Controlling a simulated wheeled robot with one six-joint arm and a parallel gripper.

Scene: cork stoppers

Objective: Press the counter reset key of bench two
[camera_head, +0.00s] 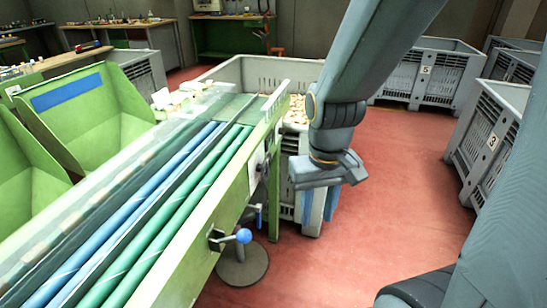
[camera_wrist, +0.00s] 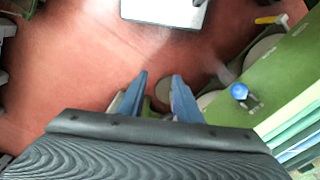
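A green bench (camera_head: 200,250) with long blue and green rollers runs from the front left towards the middle. On its side are a lever with a blue ball knob (camera_head: 244,236) and, further along, a small pale plate with dark parts (camera_head: 257,165). I cannot make out which part is the counter reset key, or a bench number. My gripper (camera_head: 320,207) hangs to the right of the bench side, apart from it. In the wrist view, its two blue fingers (camera_wrist: 158,88) stand apart with nothing between them. The blue knob (camera_wrist: 239,91) lies to their right.
A grey crate (camera_head: 240,72) with cork stoppers stands at the bench's far end. More grey crates (camera_head: 425,75) stand behind and at right, one marked 3 (camera_head: 490,150). Green hoppers (camera_head: 85,120) stand left. The red floor (camera_head: 400,190) to the right is clear.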

